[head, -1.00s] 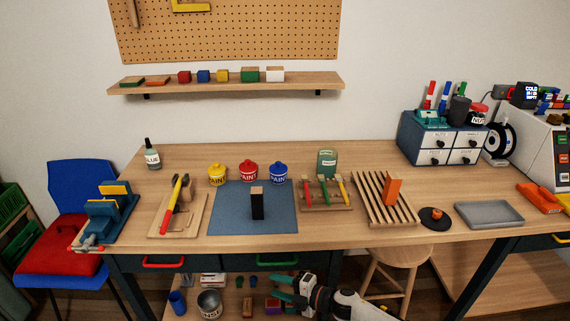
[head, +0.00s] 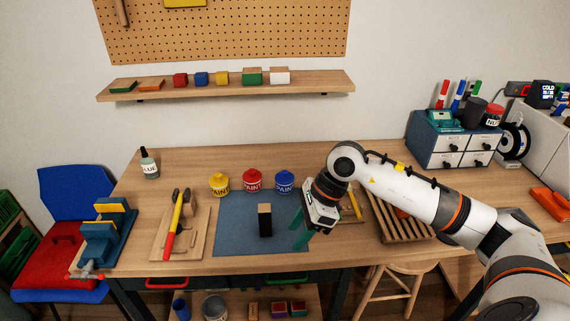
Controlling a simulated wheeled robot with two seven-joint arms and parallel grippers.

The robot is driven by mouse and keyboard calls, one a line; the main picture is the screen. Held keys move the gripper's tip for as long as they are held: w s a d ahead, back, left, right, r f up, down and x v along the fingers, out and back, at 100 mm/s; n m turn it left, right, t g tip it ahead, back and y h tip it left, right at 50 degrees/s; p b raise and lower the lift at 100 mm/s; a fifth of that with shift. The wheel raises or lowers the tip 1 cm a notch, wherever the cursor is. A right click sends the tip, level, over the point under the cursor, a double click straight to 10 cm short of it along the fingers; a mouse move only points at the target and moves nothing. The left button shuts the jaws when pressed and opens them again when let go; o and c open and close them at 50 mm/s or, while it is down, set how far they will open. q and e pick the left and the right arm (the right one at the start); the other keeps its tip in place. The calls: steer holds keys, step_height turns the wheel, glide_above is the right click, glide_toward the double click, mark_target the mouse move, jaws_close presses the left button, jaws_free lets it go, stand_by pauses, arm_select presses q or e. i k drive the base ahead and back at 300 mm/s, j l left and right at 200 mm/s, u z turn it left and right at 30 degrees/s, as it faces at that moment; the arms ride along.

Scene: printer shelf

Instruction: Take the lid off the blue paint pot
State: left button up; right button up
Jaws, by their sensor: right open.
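The blue paint pot (head: 284,183) stands upright at the back right edge of the blue-grey mat (head: 232,233). Its blue lid (head: 284,175) is on it. My right gripper (head: 299,234) is open and empty, with its green fingers over the front right part of the mat. It is in front of the blue pot and apart from it. My left gripper is out of view.
A red pot (head: 252,181) and a yellow pot (head: 219,184) stand left of the blue one. A dark block (head: 265,220) stands on the mat beside my right gripper.

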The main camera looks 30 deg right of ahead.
mark_target(284, 177)
steer(key=i+l, duration=0.9)
steer(key=i, duration=0.1)
